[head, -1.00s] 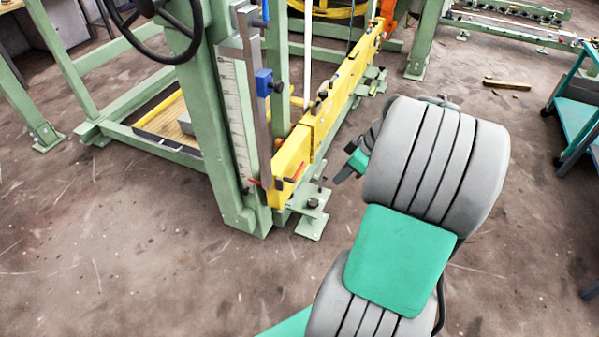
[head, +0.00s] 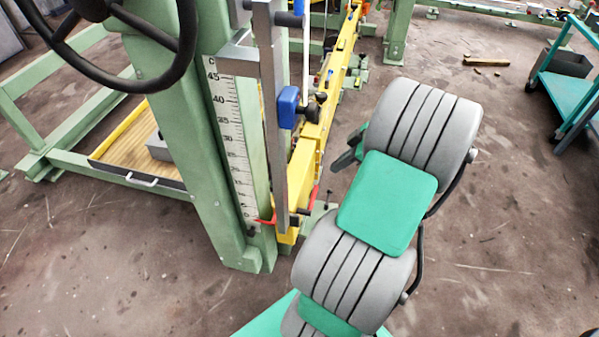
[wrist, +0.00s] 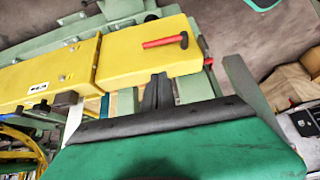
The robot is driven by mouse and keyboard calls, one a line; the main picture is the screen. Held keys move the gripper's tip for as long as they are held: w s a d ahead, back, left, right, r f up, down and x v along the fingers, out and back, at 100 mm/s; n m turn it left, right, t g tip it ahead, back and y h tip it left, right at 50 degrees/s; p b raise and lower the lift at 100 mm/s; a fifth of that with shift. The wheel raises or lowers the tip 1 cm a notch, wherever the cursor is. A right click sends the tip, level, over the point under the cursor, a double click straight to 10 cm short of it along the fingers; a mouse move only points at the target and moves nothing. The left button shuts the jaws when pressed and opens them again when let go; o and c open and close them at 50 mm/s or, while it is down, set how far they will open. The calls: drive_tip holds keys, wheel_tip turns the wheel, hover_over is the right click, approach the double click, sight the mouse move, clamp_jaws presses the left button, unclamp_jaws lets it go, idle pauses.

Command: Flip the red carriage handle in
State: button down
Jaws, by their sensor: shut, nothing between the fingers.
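The red handle (wrist: 163,42) lies across the yellow carriage end (wrist: 130,60) in the wrist view, with a dark pivot at its right end. In the head view the red handle (head: 314,196) shows small at the near end of the yellow beam (head: 308,150), beside the green post. My gripper (wrist: 158,82) is shut and empty, its dark fingertips together just below the handle in the wrist view, with a gap between them and the handle. In the head view my arm hides most of the gripper.
A green post with a scale (head: 232,150) and a grey upright bar (head: 270,110) with a blue clamp (head: 288,107) stand left of the beam. A black handwheel (head: 120,40) is at upper left. A teal cart (head: 570,95) stands at right.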

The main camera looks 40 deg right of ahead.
drive_tip(key=b, duration=0.3)
hover_over(317, 185)
drive_tip(key=s+a, duration=0.2)
drive_tip(key=a, duration=0.1)
drive_tip(key=f, duration=0.8)
drive_tip(key=shift+s+d+f, duration=0.1)
drive_tip(key=shift+d+f, duration=0.1)
drive_tip(key=shift+f, duration=0.05)
wheel_tip(317, 185, down, 3)
drive_tip(key=shift+s+d+r+b, duration=0.1)
drive_tip(key=shift+s+d+b, duration=0.05)
drive_tip(key=shift+b, duration=0.6)
drive_tip(key=shift+s+d+f, duration=0.1)
drive_tip(key=shift+d+f, duration=0.05)
drive_tip(key=shift+f, duration=0.3)
